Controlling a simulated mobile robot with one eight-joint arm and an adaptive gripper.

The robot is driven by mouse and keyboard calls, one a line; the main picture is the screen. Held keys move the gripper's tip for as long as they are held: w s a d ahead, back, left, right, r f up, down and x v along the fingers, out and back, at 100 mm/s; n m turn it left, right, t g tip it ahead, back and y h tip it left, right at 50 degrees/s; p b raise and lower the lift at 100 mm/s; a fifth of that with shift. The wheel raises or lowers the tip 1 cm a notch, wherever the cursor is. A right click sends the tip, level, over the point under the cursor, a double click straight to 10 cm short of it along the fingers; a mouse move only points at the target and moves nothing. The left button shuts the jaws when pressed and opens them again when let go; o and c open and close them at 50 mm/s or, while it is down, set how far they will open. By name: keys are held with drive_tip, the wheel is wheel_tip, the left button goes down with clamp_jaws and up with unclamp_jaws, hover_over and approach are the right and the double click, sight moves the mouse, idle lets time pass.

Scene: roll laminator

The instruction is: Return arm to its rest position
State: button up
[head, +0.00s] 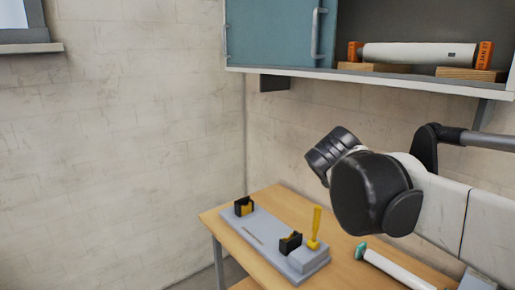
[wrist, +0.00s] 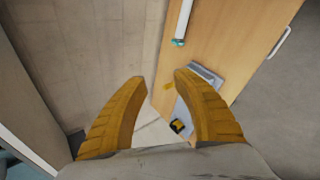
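My arm (head: 435,195) reaches in from the right in the head view, raised above the table, with its dark wrist joint (head: 370,190) bent. My gripper's fingers are not clear there. In the wrist view my gripper (wrist: 161,75) shows two yellow ribbed fingers, spread apart with nothing between them. The grey laminator base (head: 265,240) lies below on the wooden table (head: 262,270), with two black-and-yellow holders and an upright yellow lever (head: 316,225). No roll sits in the holders. The laminator (wrist: 205,75) is partly hidden by the right finger in the wrist view.
A white roll with a teal end (head: 395,268) lies on the table under my arm. An open wall cabinet with a blue door (head: 268,35) holds a white roll with orange ends (head: 415,54) on wooden blocks. The left side before the wall (head: 120,150) is clear.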

drive_tip(key=s+a+f+m+y+b, duration=0.1)
drive_tip(key=s+f+m+b, duration=0.3)
drive_tip(key=f, duration=0.7)
drive_tip(key=s+a+f+m+y+b, duration=0.1)
drive_tip(key=s+f+m+y+b, duration=0.2)
drive_tip(key=s+f+b, duration=0.3)
drive_tip(key=s+a+f+m+y+b, duration=0.2)
drive_tip(key=s+f+m+b, duration=0.3)
drive_tip(key=f, duration=1.2)
drive_tip(key=s+b, duration=0.1)
drive_tip(key=s, duration=0.3)
drive_tip(key=shift+s+f+m+g, duration=0.15)
drive_tip(key=shift+f+m+g, duration=0.05)
drive_tip(key=shift+m+g, duration=0.2)
